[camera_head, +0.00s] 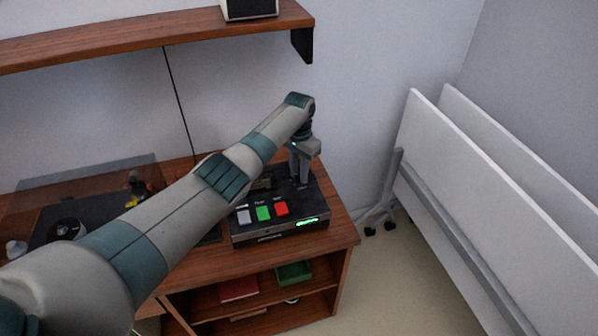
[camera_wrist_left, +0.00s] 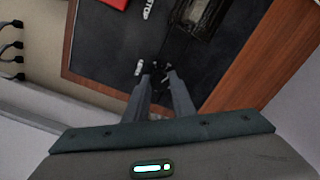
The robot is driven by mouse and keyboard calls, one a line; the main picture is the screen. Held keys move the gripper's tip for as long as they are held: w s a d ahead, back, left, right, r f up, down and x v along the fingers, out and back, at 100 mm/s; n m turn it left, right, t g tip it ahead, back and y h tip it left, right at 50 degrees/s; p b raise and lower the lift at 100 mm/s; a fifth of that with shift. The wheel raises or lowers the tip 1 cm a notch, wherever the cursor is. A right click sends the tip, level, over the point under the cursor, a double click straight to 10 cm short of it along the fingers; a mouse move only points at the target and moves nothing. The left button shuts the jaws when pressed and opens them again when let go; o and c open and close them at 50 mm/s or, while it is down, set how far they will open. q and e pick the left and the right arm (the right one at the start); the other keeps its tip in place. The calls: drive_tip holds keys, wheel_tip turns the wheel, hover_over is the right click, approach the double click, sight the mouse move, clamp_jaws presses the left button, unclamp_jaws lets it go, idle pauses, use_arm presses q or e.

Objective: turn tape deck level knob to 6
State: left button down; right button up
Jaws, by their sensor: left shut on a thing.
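The tape deck (camera_head: 293,229) is a dark box on a wooden cabinet, with a white button (camera_head: 244,216), a green button (camera_head: 263,213) and a red button (camera_head: 281,208) on top. A green display glows on its front. My left gripper (camera_head: 299,184) points down over the deck's right part. In the left wrist view my left gripper (camera_wrist_left: 160,70) is shut on the small dark level knob, which is mostly hidden between the fingertips. A white marking shows just left of the fingertips. The knob's setting cannot be read. My right gripper is not in view.
The wooden cabinet (camera_head: 342,235) has open shelves below with a red and a green item. A turntable (camera_head: 62,232) with a clear lid stands at the left. A wall shelf (camera_head: 140,36) hangs above. White folded panels (camera_head: 500,190) on a wheeled stand are at the right.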

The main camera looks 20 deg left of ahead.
use_arm(q)
drive_tip(key=m, duration=0.4)
drive_tip(key=shift+m, duration=0.3)
drive_tip(key=m, duration=0.4)
drive_tip(key=shift+w+m+b, duration=0.1)
drive_tip(key=shift+m+b, duration=0.2)
drive_tip(key=shift+b, duration=0.1)
drive_tip(key=m+b, duration=0.1)
drive_tip(key=m, duration=0.3)
drive_tip(key=shift+m, duration=0.3)
drive_tip(key=shift+r+m+b, duration=0.1)
drive_tip(key=shift+m+b, duration=0.25)
drive_tip(key=shift+m, duration=1.65)
drive_tip(key=c, duration=1.5)
unclamp_jaws()
